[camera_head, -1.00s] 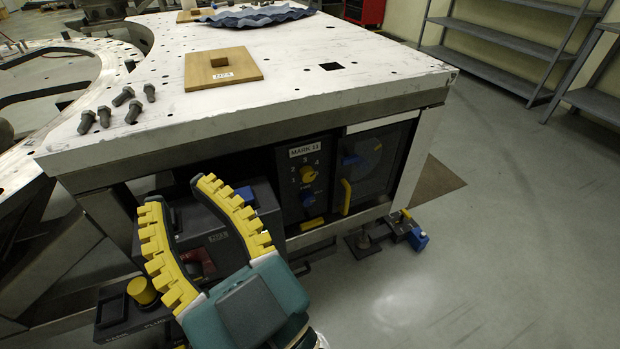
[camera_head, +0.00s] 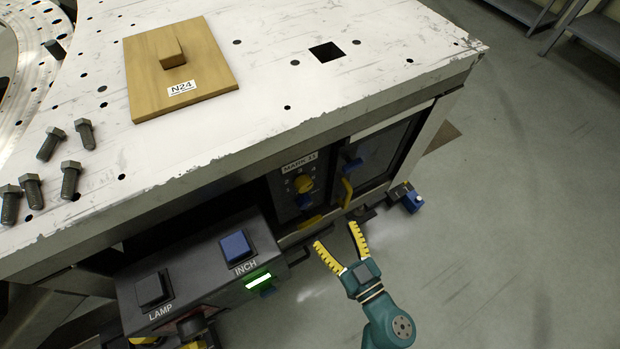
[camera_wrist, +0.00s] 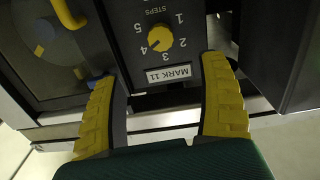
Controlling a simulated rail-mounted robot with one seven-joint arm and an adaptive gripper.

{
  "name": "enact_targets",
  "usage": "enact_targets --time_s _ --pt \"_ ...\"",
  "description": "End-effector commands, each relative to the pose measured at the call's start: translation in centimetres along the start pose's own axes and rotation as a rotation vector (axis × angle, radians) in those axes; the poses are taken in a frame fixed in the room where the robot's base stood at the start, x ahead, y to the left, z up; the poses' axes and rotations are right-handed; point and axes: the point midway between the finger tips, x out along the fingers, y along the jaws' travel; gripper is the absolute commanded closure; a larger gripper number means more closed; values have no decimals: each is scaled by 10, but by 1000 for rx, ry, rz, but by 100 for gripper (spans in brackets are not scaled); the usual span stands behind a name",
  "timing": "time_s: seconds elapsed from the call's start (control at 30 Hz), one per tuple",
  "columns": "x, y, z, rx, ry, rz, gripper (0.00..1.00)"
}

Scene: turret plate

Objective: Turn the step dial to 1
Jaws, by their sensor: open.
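The step dial is a yellow round knob (camera_wrist: 160,39) on a dark panel marked STEPS, with numbers 1 to 5 around it, upside down in the wrist view. Its pointer seems to lie toward the 3 and 4 side; I cannot tell the exact number. In the head view the dial (camera_head: 303,184) sits under the table's front edge, below the MARK 11 label. My gripper (camera_head: 336,234) is open and empty, in front of and below the panel. In the wrist view its yellow fingers (camera_wrist: 160,68) stand to either side of the MARK 11 label, apart from the dial.
Right of the dial is a dark door with a yellow handle (camera_head: 346,192) and a blue knob (camera_head: 352,164). A control box with LAMP and INCH buttons (camera_head: 236,247) juts out at left. The table overhang (camera_head: 300,133) is above.

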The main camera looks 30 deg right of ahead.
Motion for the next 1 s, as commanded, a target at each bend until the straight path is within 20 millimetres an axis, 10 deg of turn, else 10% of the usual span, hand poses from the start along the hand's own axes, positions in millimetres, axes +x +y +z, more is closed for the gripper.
enact_targets --time_s 0.5,1.0 --pt "123 0 2 -7 8 0 25" --pt "145 1 -3 -4 5 1 28"
